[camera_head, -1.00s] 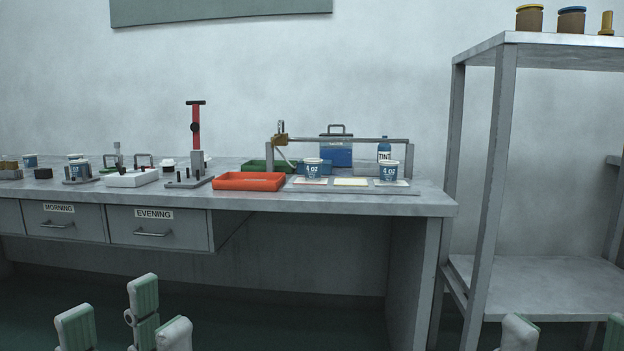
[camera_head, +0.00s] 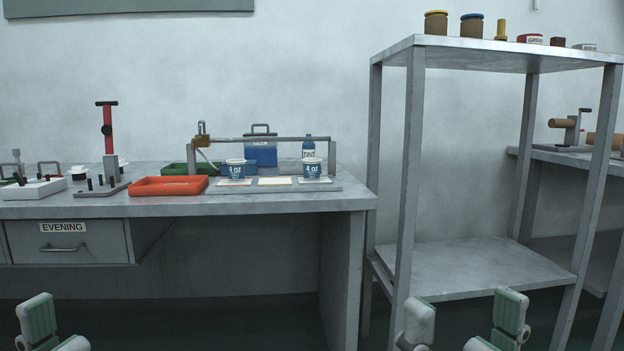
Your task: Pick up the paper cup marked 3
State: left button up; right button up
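Two white-and-blue paper cups stand upright on the grey fixture (camera_head: 337,187) on the bench. The left cup (camera_head: 235,170) is on a pale card, and the right cup (camera_head: 311,169) is on another. Both carry a "4 oz" print; I cannot read a 3 on either. My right gripper (camera_head: 463,318) is low in front of the shelf, fingers apart and empty. My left gripper (camera_head: 48,327) is at the bottom left corner, partly out of frame, well short of the bench. Its fingers were apart in the earlier frame. Neither gripper touches a cup.
A bar (camera_head: 270,141) spans above the fixture. An orange tray (camera_head: 168,186) lies left of the cups; a blue box (camera_head: 260,151) and a tint bottle (camera_head: 308,147) stand behind. A metal shelf (camera_head: 474,271) stands right of the bench. Floor shows between bench and grippers.

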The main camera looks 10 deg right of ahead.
aim_at(311, 166)
jog(key=i+j+z, duration=0.85)
